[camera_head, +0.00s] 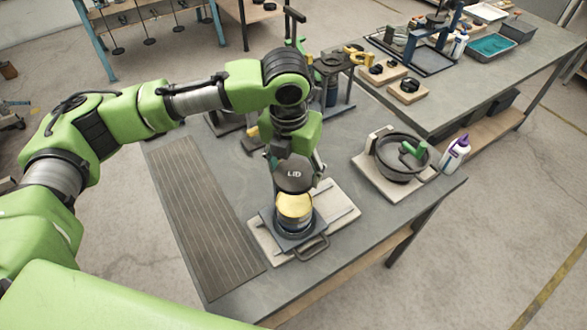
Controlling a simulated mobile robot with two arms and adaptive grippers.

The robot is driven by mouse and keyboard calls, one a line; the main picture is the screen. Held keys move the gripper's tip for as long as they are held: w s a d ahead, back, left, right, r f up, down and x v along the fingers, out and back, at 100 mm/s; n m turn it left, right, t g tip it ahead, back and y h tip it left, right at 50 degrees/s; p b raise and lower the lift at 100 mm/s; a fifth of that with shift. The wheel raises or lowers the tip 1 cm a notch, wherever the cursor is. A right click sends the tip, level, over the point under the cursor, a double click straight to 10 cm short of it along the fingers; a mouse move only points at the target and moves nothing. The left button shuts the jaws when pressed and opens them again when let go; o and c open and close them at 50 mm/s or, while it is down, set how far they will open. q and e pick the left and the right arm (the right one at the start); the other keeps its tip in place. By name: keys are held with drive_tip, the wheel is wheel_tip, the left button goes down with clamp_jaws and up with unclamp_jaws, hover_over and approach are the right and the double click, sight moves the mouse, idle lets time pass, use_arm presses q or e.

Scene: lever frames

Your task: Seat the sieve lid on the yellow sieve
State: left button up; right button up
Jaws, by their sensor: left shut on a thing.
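The yellow sieve (294,206) stands directly below the lid in the picture, on top of a dark stack on a square plate with a handle. The lid overlaps the far edge of the sieve in this view, and the sieve's yellow top shows in front of it. The lid looks raised above the sieve, but the exact gap cannot be told. My right gripper is not in view.
A pale base board (345,205) lies under the stack. To the right are a dark round pan (403,165) on a board and a white bottle with a purple cap (453,155). A ribbed mat (200,215) lies clear on the left. Black stands are behind my gripper.

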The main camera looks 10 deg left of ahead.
use_arm(q)
drive_tip(key=shift+f+b, duration=1.85)
drive_tip(key=shift+b, duration=0.1)
drive_tip(key=shift+f+b, duration=0.55)
drive_tip(key=shift+f, duration=1.75)
drive_tip(key=shift+f, duration=0.3)
drive_tip(key=o, duration=1.3)
drive_tip(key=shift+r, duration=0.1)
drive_tip(key=r, duration=0.4)
drive_tip(key=s+r, duration=0.1)
drive_tip(key=r, duration=0.6)
drive_tip(key=shift+s+a+r, duration=0.1)
drive_tip(key=shift+s+r, duration=0.1)
drive_tip(key=shift+r, duration=0.15)
drive_tip(key=shift+f, duration=0.1)
